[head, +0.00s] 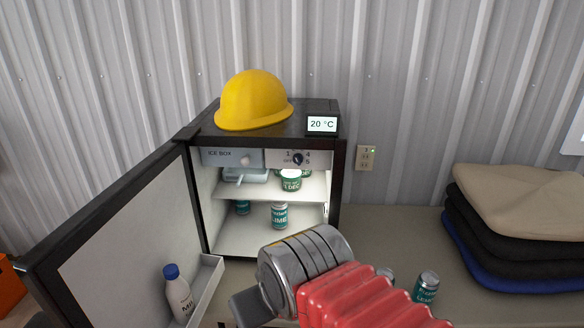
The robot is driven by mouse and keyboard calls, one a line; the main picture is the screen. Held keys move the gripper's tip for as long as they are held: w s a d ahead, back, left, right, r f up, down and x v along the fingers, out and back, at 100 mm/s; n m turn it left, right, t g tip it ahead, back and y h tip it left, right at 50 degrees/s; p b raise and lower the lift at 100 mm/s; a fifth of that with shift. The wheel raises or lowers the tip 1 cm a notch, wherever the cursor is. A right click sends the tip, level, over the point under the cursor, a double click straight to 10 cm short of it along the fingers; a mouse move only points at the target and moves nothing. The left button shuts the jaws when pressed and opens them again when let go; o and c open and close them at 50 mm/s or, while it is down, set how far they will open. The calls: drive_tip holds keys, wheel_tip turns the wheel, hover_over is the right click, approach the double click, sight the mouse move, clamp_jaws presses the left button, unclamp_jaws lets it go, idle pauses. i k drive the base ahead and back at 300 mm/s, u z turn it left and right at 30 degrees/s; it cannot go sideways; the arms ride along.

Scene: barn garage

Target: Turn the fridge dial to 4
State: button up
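The small black fridge (341,185) stands on a bench with its door open to the left. Its dark dial (297,158) is on the grey panel at the upper right inside, with printed marks around it, including OFF, 1 and 4. The mark it points at is too small to read surely. My arm, red with a ribbed grey metal joint, reaches in from the lower right and ends in front of the fridge, below and apart from the dial. A dark grey part at its end (250,306) shows, but I cannot make out the fingers.
A yellow hard hat (254,101) and a display reading 20 °C (321,124) are on the fridge top. Tubs and cans stand on the shelves. A milk bottle (178,293) is in the door (120,245). A can (427,287) and folded cloths (515,235) lie right.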

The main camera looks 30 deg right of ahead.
sight(297, 159)
drive_tip(key=k, duration=0.95)
drive_tip(key=z, duration=0.5)
drive_tip(key=i, duration=1)
drive_tip(key=z, duration=0.05)
